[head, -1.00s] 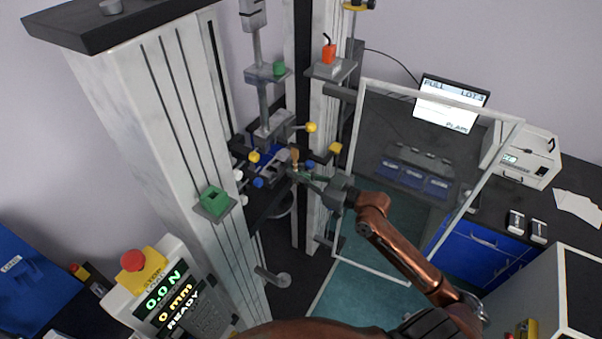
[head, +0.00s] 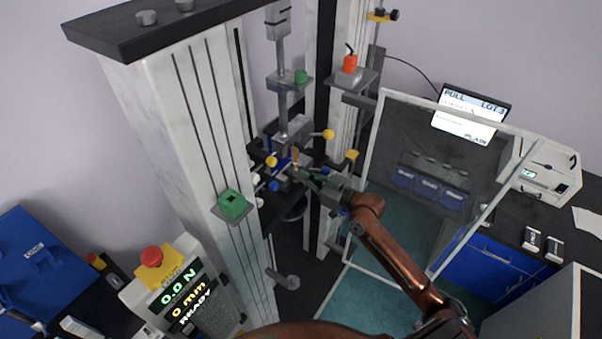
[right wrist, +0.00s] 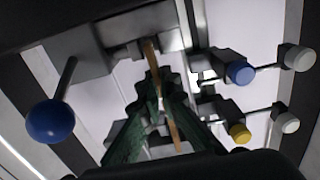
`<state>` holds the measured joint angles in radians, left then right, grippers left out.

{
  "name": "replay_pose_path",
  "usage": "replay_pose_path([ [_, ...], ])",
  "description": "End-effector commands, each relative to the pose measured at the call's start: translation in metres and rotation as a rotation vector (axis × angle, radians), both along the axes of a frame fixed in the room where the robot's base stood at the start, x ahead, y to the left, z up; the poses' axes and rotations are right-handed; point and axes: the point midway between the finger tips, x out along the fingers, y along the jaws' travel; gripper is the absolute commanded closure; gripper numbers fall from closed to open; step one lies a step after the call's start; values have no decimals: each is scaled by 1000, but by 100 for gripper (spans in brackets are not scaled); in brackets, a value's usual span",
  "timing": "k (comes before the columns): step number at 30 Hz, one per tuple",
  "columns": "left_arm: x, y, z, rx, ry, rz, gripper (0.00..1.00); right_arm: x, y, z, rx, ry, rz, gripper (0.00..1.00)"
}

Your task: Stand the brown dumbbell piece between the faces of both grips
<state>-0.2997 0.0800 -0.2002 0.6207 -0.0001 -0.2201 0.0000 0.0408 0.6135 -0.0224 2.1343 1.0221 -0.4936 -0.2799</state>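The brown dumbbell piece (head: 295,156) is a thin strip, roughly upright, at the grips of the test frame. It also shows in the right wrist view (right wrist: 150,56). My right gripper (head: 304,174) is shut on its middle; in the right wrist view the green fingers (right wrist: 160,98) meet around it. The upper grip (head: 293,133) is just above the piece, with a yellow knob (head: 328,134) at its right. The lower grip with blue knobs (head: 274,186) is partly hidden by the gripper. Whether the ends lie fully between the faces is unclear. My left gripper is out of view.
A clear framed guard door (head: 455,165) stands open just right of my right arm. The white column (head: 165,120) with a green block (head: 232,204) bounds the left. A control box (head: 180,285) reads 0.0 N, 0 mm, READY.

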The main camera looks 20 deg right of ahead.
Motion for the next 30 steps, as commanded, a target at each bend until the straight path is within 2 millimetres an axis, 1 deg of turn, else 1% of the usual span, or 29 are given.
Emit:
replay_pose_path([
  [15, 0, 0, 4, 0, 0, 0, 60, 25, 14, 1, -2, -1, -1, 100],
  [21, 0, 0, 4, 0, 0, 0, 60, 30, 18, 0, -1, -1, 1, 100],
  [30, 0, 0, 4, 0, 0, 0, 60, 32, 19, 0, -1, -1, 0, 100],
])
